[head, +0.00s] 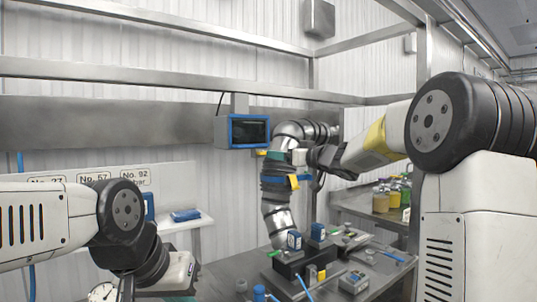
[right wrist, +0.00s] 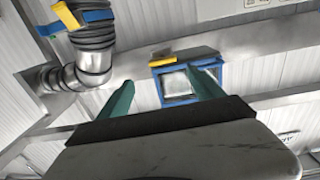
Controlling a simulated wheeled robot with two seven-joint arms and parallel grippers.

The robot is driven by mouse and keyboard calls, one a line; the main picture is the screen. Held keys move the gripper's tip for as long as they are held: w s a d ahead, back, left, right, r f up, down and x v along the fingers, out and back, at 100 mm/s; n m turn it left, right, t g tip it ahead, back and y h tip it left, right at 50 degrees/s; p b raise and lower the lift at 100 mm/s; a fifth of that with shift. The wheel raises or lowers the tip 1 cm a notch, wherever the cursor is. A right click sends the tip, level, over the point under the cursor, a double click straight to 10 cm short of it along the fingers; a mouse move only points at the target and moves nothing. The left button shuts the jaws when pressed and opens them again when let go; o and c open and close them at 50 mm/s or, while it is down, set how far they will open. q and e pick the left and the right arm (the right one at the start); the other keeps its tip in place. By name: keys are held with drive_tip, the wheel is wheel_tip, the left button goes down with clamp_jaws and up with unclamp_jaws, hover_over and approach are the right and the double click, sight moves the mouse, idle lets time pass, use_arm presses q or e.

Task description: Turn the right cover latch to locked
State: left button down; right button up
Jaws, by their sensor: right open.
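A ribbed dark hose with a silvery pipe (head: 276,217) rises from the bench in the head view. It carries a blue band and yellow tabs (head: 293,182). In the right wrist view the ribbed hose (right wrist: 92,38) is at upper left, with a blue tab (right wrist: 97,15) and a yellow tab (right wrist: 67,15). I cannot tell which part is the right cover latch. My right gripper (right wrist: 160,78) is open, with two green fingers apart and nothing seen between them. In the head view it is by the hose, partly hidden. My left gripper (head: 182,283) is low left, its fingers mostly out of frame.
A blue-framed screen (head: 249,131) hangs behind the hose; it also shows in the right wrist view (right wrist: 177,84). The bench (head: 330,272) holds small blue and green fittings. Jars (head: 381,198) stand on a shelf at right. Metal rails cross the wall.

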sight(265, 153)
drive_tip(key=x, duration=0.8)
drive_tip(key=shift+a+y, duration=0.3)
drive_tip(key=shift+a, duration=0.05)
drive_tip(key=shift+s+f, duration=0.1)
drive_tip(key=shift+s, duration=0.05)
drive_tip(key=c, duration=1.4)
